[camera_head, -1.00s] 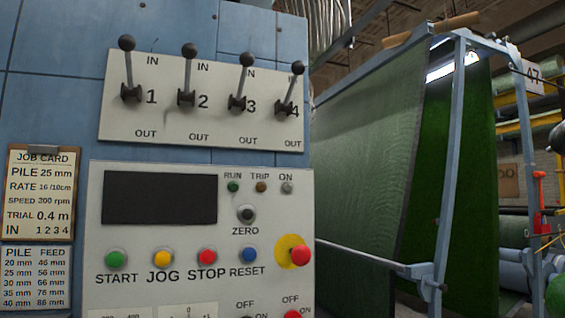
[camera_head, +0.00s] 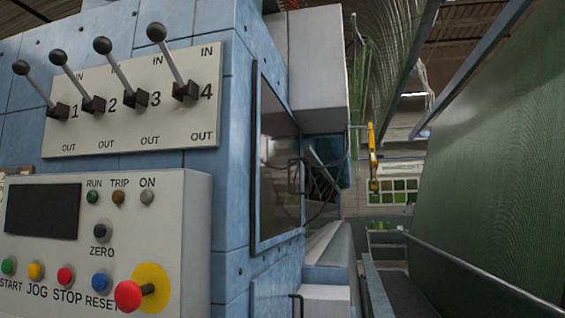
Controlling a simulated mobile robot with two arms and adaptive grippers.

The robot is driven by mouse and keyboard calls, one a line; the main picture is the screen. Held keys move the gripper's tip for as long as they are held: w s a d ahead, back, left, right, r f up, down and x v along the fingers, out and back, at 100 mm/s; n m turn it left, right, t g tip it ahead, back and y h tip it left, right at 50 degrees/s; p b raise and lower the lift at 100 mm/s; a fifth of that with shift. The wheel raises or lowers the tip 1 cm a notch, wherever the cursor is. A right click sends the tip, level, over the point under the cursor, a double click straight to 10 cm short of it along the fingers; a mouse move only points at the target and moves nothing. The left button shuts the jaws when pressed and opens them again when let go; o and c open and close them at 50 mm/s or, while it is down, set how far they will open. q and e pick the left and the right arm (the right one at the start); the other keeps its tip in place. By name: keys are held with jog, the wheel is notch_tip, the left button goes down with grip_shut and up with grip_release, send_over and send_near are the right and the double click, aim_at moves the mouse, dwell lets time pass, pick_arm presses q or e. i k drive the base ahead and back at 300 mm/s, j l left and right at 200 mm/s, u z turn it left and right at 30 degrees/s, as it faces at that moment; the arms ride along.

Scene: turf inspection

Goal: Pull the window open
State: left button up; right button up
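The window (camera_head: 278,165) is a dark, glossy pane in a black frame on the side face of the blue machine, seen at a steep angle in the middle of the head view. A small dark handle (camera_head: 294,178) sits at its far edge. The window looks shut, as its frame lies flat along the machine's side. Neither of my grippers shows in the view.
The control panel (camera_head: 105,255) with a protruding red knob (camera_head: 128,296) stands at the left, below the lever plate (camera_head: 140,105). A green turf sheet (camera_head: 500,170) hangs at the right. A narrow gap runs between it and the machine.

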aim_at(277, 210)
jog(key=l+u, duration=0.3)
jog(key=i+l+u, duration=0.35)
jog(key=l+u, duration=0.15)
jog(key=i+l+u, duration=0.1)
jog(key=l+u, duration=0.15)
jog(key=l, duration=0.2)
